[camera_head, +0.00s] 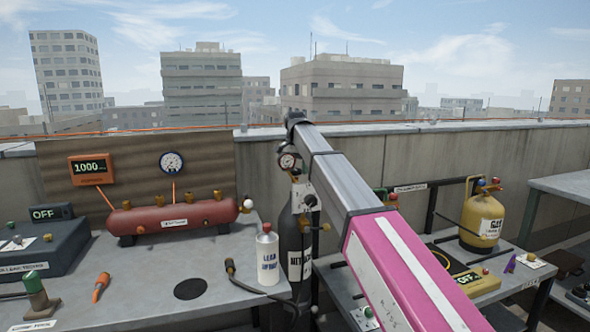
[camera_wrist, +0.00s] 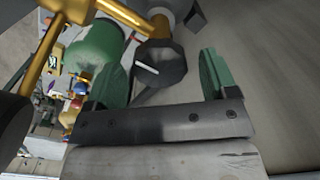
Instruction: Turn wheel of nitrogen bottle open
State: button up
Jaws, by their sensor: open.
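The nitrogen bottle (camera_head: 290,232) is a dark upright cylinder with a white label, standing in the gap between the two tables. A round gauge (camera_head: 287,161) and brass fittings sit at its top. In the wrist view, a black wheel (camera_wrist: 171,70) with a white mark sits on a brass stem (camera_wrist: 160,27). My gripper (camera_wrist: 164,72) is open, with one green fingertip on each side of the wheel in the picture. The wheel appears between the fingers, but I cannot tell how deep or whether they touch it.
A red tank (camera_head: 172,214), a white leak-spray can (camera_head: 267,257) and a grey tester box (camera_head: 40,245) stand on the left table. A yellow gas bottle (camera_head: 482,222) stands on the right table. A concrete parapet (camera_head: 440,160) runs behind. Brass pipework is close to the gripper.

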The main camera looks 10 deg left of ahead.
aim_at(295, 169)
notch_tip(295, 169, up, 11)
jog(key=shift+f, duration=0.2)
dwell(0.5)
